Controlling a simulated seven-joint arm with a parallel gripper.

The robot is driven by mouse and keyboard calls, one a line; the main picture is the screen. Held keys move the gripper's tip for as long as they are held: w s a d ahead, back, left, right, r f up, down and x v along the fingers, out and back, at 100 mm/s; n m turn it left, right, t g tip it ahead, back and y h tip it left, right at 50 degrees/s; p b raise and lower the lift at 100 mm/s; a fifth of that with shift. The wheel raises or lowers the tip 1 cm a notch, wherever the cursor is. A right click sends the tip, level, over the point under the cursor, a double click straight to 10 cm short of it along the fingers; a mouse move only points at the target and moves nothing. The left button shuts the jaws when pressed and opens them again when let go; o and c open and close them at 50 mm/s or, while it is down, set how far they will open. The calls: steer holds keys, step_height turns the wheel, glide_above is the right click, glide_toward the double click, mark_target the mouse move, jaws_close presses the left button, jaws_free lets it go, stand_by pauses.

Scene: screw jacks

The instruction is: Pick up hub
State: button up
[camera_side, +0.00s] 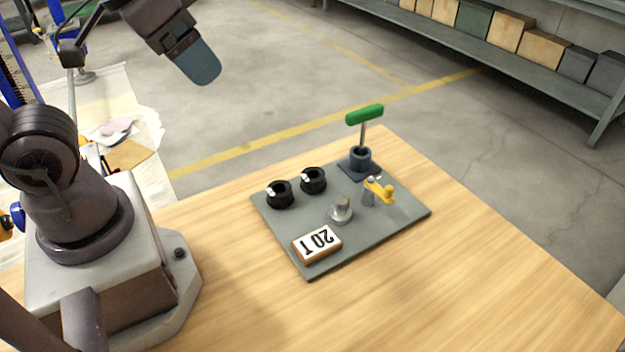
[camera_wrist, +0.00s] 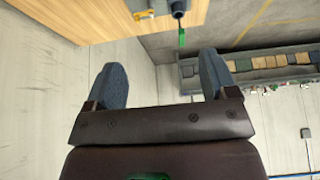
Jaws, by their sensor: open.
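My gripper (camera_side: 200,66) is high at the upper left in the side view, well above and away from the board. In the wrist view my gripper (camera_wrist: 162,78) has two blue fingers spread wide with nothing between them. No part is labelled as the hub, and I cannot tell which it is. The grey board (camera_side: 275,232) carries two black round parts with white marks, the left one (camera_side: 279,194) and the right one (camera_side: 313,180). It also holds a silver domed round part (camera_side: 341,209) and a grey post with a yellow crank (camera_side: 379,189).
A green T-handle (camera_side: 364,115) stands upright in a dark socket (camera_side: 359,158) at the board's back corner. The wooden table (camera_side: 450,285) is clear around the board. A shelf with boxes (camera_side: 480,48) stands beyond.

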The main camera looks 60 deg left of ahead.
steer(key=n+g, duration=0.6)
steer(key=n, duration=1.2)
glide_above(313, 177)
steer(key=s+d, duration=0.1)
steer(key=d, duration=0.1)
step_height(313, 177, down, 21)
steer(key=f, duration=0.6)
steer(key=shift+s+a+f, duration=0.1)
steer(key=shift+a+f, duration=0.1)
steer(key=shift+a, duration=0.05)
steer(key=shift+w+a+f, duration=0.1)
steer(key=shift+f, duration=1.5)
steer(key=shift+w+f, duration=0.1)
steer(key=shift+f, duration=1.45)
